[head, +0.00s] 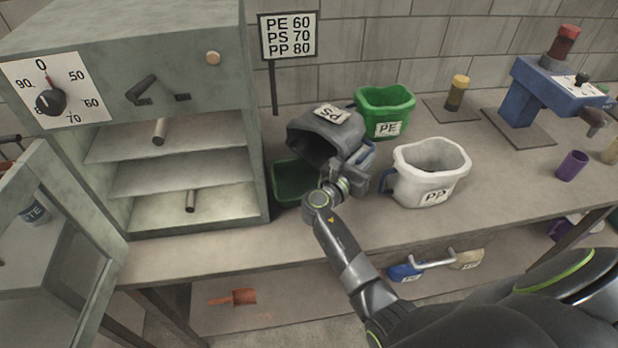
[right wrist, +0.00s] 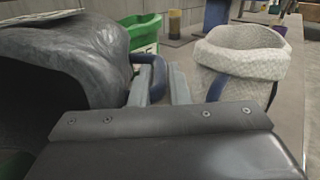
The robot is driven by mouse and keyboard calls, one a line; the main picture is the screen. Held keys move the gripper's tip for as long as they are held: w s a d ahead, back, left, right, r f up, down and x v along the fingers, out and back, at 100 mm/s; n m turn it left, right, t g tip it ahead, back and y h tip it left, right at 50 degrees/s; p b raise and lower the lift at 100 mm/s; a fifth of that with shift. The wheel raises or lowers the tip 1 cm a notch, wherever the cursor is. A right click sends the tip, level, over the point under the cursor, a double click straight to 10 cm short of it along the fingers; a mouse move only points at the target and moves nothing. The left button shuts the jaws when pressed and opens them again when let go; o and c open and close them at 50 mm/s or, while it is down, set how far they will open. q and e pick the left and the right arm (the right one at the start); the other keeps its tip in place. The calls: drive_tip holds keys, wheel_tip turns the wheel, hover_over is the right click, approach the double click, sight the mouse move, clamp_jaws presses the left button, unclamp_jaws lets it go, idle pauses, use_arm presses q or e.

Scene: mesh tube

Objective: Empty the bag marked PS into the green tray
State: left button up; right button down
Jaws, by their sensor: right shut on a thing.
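The dark grey bag marked PS (head: 326,128) is tipped over toward the left, its mouth above the green tray (head: 287,192) on the bench. My right gripper (head: 358,180) is shut on the bag's blue handle, at the bag's right side. In the right wrist view the grey bag (right wrist: 75,55) fills the left, and the blue handle (right wrist: 159,75) lies at the jaws (right wrist: 163,88). The bag hides part of the tray, and I cannot see what lies in the tray. My left gripper does not show.
A green bag marked PE (head: 385,103) stands behind, and a white bag marked PP (head: 432,172) stands close on the right. An oven (head: 130,50) with its door open is at the left. A sign (head: 288,36) stands behind. The bench front is clear.

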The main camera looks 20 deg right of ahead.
drive_tip(key=shift+s+a+r+t+h+b, duration=0.35)
drive_tip(key=shift+h+b, duration=0.35)
drive_tip(key=shift+b, duration=0.6)
drive_tip(key=shift+s+a+r+t+h+b, duration=0.15)
drive_tip(key=shift+a+t+h+b, duration=0.4)
drive_tip(key=shift+b, duration=0.7)
drive_tip(key=shift+w+d+r+m+g+p, duration=0.1)
drive_tip(key=shift+d+m+g+p, duration=0.15)
drive_tip(key=shift+p, duration=0.2)
